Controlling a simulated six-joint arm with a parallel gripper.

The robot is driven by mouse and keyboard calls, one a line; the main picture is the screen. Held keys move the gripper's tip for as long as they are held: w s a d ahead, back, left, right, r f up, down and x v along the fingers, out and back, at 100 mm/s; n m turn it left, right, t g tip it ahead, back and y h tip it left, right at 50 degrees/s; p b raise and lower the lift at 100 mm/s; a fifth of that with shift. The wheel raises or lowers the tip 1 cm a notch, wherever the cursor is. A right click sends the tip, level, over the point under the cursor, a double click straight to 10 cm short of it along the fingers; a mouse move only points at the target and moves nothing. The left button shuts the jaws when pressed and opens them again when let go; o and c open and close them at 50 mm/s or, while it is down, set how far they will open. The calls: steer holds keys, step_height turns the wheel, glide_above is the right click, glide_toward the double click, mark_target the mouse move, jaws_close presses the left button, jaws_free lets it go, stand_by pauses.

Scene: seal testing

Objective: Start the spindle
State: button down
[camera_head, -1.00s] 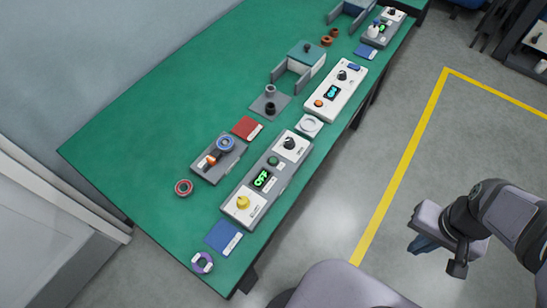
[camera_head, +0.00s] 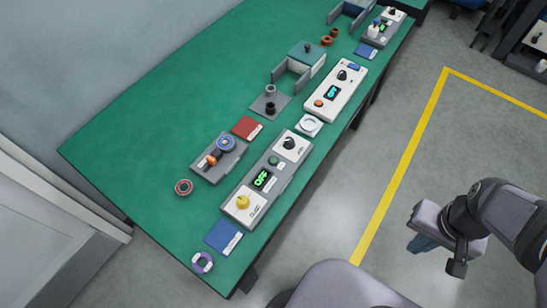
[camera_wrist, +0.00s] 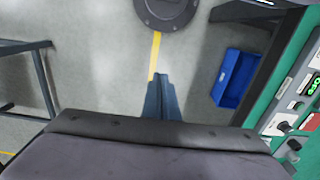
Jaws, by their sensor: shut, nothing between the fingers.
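A grey control box (camera_head: 253,205) stands near the bench's front edge in the head view. It has a yellow knob (camera_head: 243,202), a lit green display (camera_head: 262,179) reading OFF, a green button (camera_head: 273,160) and a black knob (camera_head: 289,143). A white control box (camera_head: 346,85) with a lit blue display (camera_head: 332,92), an orange button (camera_head: 318,103) and a black knob (camera_head: 342,75) stands farther along. Their small labels are unreadable, so I cannot tell which runs the spindle. My gripper (camera_head: 421,244) is shut and empty over the floor, right of the bench; its fingers also show in the wrist view (camera_wrist: 161,98).
On the green bench (camera_head: 130,150) are a grey tray (camera_head: 207,174) with rings, a red ring (camera_head: 184,187), a purple-and-white ring (camera_head: 202,262) and a blue card (camera_head: 219,236). A blue bin (camera_wrist: 235,78) sits on the floor. The floor between my gripper and the bench looks mostly clear.

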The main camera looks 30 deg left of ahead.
steer(key=s+a+n+g+h+p, duration=0.25)
steer(key=s+a+n+p, duration=0.4)
steer(key=a+n, duration=0.35)
steer(key=w+a+f+n+t+y+p, duration=0.1)
steer(key=w+a+f+n+t+y, duration=0.2)
steer(key=a, duration=0.5)
steer(key=w+a+f+n+t+y+p, duration=0.1)
steer(key=w+a+n, duration=0.2)
steer(key=w+a, duration=0.35)
steer(key=a+r+n+y, duration=0.3)
steer(key=a, duration=0.4)
steer(key=w+a+r+n+t+y, duration=0.1)
steer(key=a+r+n+y, duration=0.3)
steer(key=a, duration=0.4)
steer(key=shift+w+a+r, duration=0.15)
steer(key=shift+w+a, duration=0.05)
steer(key=shift+a, duration=0.1)
